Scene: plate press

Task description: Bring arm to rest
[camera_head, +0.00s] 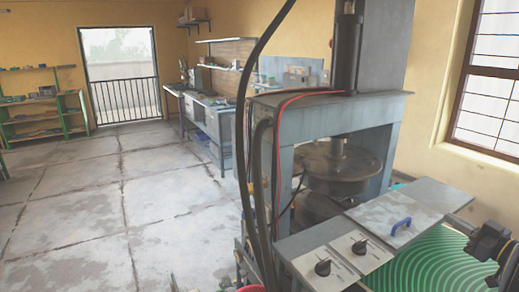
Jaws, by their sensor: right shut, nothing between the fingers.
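My right gripper (459,225) comes in at the right edge of the head view, dark and partly cut off by the frame. It is shut and empty, above the green patterned surface (440,258) and to the right of the press's grey control box (345,240). The plate press (300,115) is a grey steel frame with a dark vertical cylinder on top and round dark plates (340,165) inside. My left gripper is not in view.
Black hoses (245,120) hang down the press's left side. A grey workbench (215,125) stands along the back wall, and a green shelf (40,115) at the far left. The concrete floor (110,215) to the left is open. A barred window is at right.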

